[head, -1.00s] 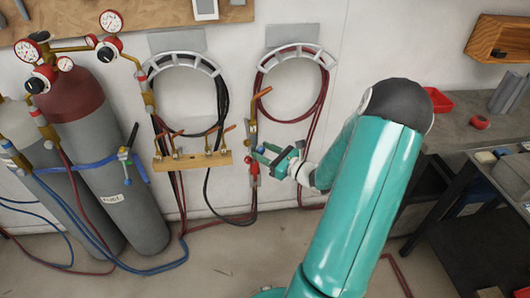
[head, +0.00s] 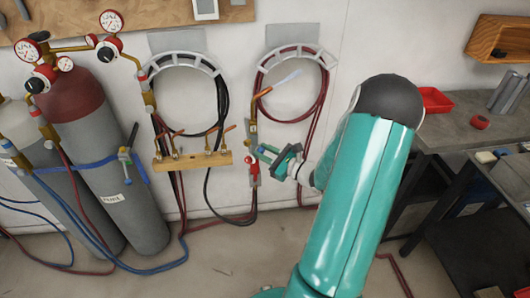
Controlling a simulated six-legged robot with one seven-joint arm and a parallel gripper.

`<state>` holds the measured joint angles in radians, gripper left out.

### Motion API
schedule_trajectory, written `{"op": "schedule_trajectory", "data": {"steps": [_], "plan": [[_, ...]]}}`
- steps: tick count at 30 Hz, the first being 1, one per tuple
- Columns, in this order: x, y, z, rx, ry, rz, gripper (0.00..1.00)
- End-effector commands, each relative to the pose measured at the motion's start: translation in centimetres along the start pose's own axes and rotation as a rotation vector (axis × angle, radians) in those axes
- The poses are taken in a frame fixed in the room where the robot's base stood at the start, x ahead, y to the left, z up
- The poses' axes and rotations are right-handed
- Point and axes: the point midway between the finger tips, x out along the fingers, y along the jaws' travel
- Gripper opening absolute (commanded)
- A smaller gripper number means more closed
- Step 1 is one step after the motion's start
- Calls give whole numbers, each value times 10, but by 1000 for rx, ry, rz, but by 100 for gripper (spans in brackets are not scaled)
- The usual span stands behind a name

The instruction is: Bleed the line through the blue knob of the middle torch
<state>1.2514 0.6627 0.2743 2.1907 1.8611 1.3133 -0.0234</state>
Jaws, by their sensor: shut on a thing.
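The torch (head: 252,128) in front of the right hose hanger has a brass body, an orange tip (head: 262,93) angled up to the right, and a red knob (head: 252,166) low down. A pale whitish streak (head: 285,78) extends from its tip. My gripper (head: 265,153) is at the torch's right side, just above and right of the red knob. It is shut on what appears to be the blue knob, which the fingers mostly hide. The torch stands upright against the wall.
A brass-coloured bar (head: 192,160) with several small fittings is left of my gripper. Gas cylinders (head: 105,150) with gauges stand at the left. A workbench (head: 455,125) with a red tray (head: 436,100) is at the right.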

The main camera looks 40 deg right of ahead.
Motion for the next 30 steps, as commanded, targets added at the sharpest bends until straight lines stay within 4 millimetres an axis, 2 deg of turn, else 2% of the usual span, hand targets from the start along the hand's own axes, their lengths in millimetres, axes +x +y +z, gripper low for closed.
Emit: {"op": "schedule_trajectory", "data": {"steps": [1,2,4,5,13,17,20,30], "plan": [[0,0,0,0,0,0,1],[0,0,0,1,0,0,29],[0,0,0,1,0,0,43],[0,0,0,1,0,0,45],[-1,0,0,1,0,0,45],[-9,-1,0,1,1,-2,45],[-24,-1,0,0,2,-3,45],[-98,-1,0,0,2,-4,45]]}}
